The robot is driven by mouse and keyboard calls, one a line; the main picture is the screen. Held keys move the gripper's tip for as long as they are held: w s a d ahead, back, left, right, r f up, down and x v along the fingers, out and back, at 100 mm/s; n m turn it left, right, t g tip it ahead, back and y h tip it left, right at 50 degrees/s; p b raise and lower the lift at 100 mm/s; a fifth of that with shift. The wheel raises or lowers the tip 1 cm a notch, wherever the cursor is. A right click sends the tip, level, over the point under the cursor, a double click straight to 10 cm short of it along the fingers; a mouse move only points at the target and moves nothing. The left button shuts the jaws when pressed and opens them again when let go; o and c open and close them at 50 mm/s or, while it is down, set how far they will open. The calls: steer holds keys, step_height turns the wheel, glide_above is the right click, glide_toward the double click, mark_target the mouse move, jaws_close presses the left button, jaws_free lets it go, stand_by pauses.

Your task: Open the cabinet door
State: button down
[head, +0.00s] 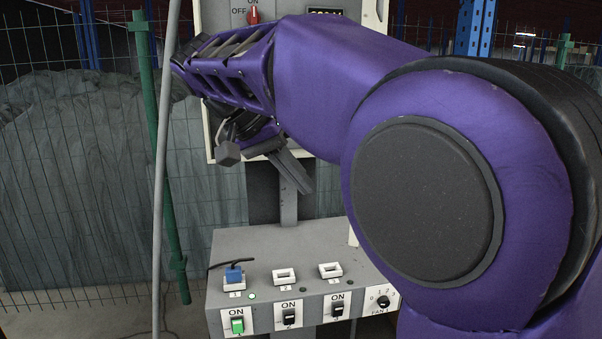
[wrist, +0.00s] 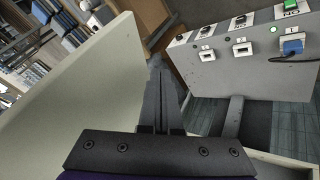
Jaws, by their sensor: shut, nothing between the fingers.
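The cabinet (head: 212,135) stands behind my arm, and its pale frame also shows at the lower right of the wrist view (wrist: 268,160). A broad pale panel, which looks like the cabinet door (wrist: 75,80), fills the left of the wrist view and stands out at an angle from the frame. In the head view my arm hides most of the door and the cabinet front. My gripper (head: 298,178) is shut and empty, pointing down in front of the cabinet. In the wrist view my gripper (wrist: 160,70) lies beside the door's inner-looking face; I cannot tell whether they touch.
A grey control box (head: 285,240) with switches, sockets and a blue plug (head: 234,275) juts out below the cabinet. A red switch (head: 253,14) shows at the top. A grey pole (head: 160,180) and wire fence (head: 60,130) stand left.

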steer(key=d+f+b, duration=0.1)
steer(key=d+f, duration=0.3)
steer(key=d, duration=0.2)
steer(key=shift+w+d, duration=0.25)
steer(key=shift+d+r, duration=0.1)
